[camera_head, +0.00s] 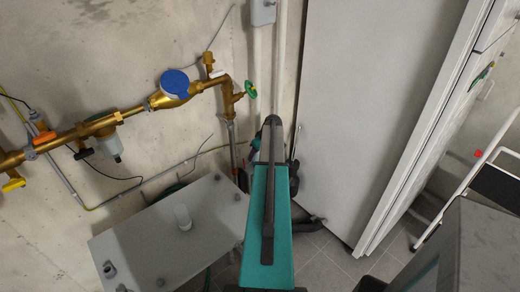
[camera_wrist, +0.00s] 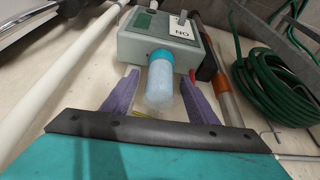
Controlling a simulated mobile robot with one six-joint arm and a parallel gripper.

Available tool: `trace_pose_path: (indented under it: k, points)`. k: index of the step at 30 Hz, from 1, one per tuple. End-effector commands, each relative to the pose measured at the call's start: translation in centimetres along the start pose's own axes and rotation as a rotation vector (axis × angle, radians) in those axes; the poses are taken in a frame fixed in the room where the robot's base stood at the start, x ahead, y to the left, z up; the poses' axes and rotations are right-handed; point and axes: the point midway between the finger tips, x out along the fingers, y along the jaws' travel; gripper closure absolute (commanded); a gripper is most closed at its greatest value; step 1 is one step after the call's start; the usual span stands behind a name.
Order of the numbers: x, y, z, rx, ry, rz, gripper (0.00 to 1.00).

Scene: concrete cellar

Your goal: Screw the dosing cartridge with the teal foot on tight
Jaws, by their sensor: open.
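The dosing cartridge (camera_wrist: 160,86) has a pale, translucent body and a teal foot (camera_wrist: 162,58). It shows in the wrist view, with its teal end against a grey-green dosing unit (camera_wrist: 150,32). I cannot tell how tightly it is seated. My gripper (camera_wrist: 161,78) is open, with its purple fingers on both sides of the cartridge. Gaps show between the fingers and the cartridge, so it is not gripped. In the head view my own arm hides the cartridge and the dosing unit.
In the wrist view, a copper-coloured pipe (camera_wrist: 220,80) and a coiled green hose (camera_wrist: 275,85) lie right, and a white pipe (camera_wrist: 68,82) left. The head view shows brass pipework (camera_head: 110,122), a grey-lidded box (camera_head: 145,245) and a white door (camera_head: 355,100).

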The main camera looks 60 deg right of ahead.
Motion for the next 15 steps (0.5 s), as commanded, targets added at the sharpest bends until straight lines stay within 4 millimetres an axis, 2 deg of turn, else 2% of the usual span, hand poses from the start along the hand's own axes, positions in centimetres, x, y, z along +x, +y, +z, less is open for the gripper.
trace_pose_path:
  k: [6, 15]
  points:
    - [1.4, 0.0, 0.0, 0.001, 0.000, 0.000, 0.47]
    - [1.5, 0.1, 0.1, 0.001, 0.000, 0.001, 0.47]
